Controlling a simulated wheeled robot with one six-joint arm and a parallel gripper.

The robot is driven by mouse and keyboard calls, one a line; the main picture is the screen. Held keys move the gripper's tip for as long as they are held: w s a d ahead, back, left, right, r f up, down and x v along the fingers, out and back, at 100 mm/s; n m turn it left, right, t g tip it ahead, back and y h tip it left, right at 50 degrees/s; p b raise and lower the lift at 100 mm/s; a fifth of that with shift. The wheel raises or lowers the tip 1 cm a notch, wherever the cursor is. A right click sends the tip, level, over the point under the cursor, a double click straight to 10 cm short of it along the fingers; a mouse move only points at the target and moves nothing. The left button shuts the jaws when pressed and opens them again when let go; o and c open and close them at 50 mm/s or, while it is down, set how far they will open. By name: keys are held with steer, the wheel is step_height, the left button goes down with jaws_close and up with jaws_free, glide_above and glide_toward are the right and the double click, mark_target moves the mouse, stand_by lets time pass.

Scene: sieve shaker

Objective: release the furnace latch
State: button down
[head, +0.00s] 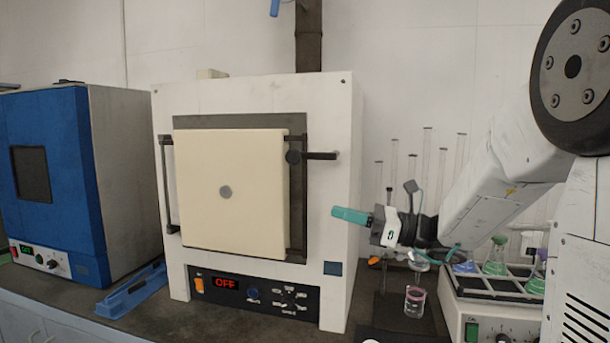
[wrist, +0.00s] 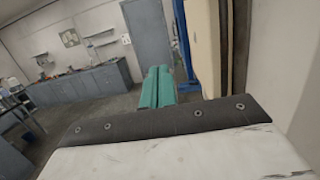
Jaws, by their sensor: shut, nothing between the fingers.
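The furnace (head: 340,190) is a white box with a cream door (head: 230,190), which is shut in the head view. A dark latch handle (head: 318,156) sticks out to the right from a round pivot at the door's upper right edge. My gripper (head: 336,212), with teal fingers, is to the right of and below the latch, apart from it. The fingers lie together and hold nothing. They also show in the wrist view (wrist: 157,72), pointing past the furnace door edge (wrist: 207,45) on the right. The latch cannot be made out in the wrist view.
A blue oven (head: 55,185) stands left of the furnace, with a blue tray (head: 130,292) between. Right of the furnace are glass tubes (head: 425,150), a beaker (head: 415,300) and a rack with flasks (head: 495,262), near my arm. The space before the door is clear.

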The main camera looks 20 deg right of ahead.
mark_target(311, 157)
steer(key=d+m+t, duration=0.1)
steer(key=w+d+m+t, duration=0.1)
steer(key=w+d, duration=0.1)
steer(key=d, duration=0.1)
steer(key=shift+d+r+m+t+h, duration=0.1)
steer(key=shift+r+m+t+h, duration=0.2)
steer(key=shift+m+t, duration=0.1)
steer(key=r+x, duration=0.2)
steer(key=x, duration=1.1)
steer(key=shift+s+d+r, duration=0.25)
steer(key=shift+d+r, duration=0.15)
steer(key=shift+d, duration=0.05)
